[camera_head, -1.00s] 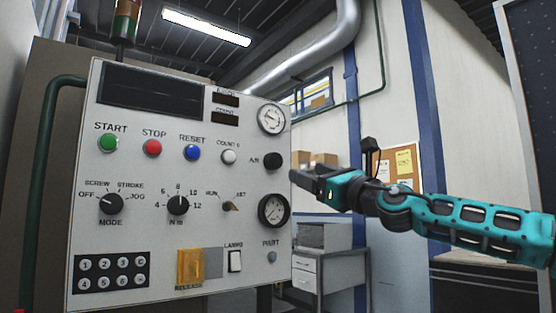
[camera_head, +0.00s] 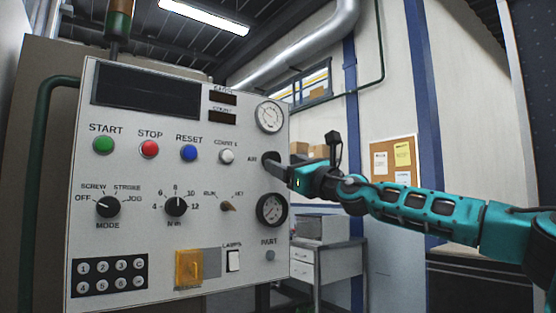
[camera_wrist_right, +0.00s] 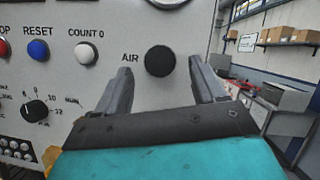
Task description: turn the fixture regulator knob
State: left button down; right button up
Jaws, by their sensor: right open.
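The black round knob labelled AIR (camera_head: 268,158) is on the right part of the grey control panel, between two gauges. It is the round knob beside my right gripper, and it also shows in the right wrist view (camera_wrist_right: 160,61). My right gripper (camera_head: 276,168) is open, with its fingertips close to the knob and partly covering it in the head view. In the right wrist view my right gripper (camera_wrist_right: 160,68) has one finger to each side of the knob, slightly below it. I cannot tell whether the fingers touch it. My left gripper is not in view.
A gauge (camera_head: 270,116) sits above the knob and another gauge (camera_head: 271,210) below it. A white COUNT 0 button (camera_head: 227,156) is to its left. The panel (camera_head: 130,230) also has selector knobs, coloured buttons and a keypad. A grey cabinet (camera_head: 325,265) stands behind on the right.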

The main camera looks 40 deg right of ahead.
aim_at(275, 159)
jog(key=shift+x, duration=1.65)
jog(key=c, duration=1)
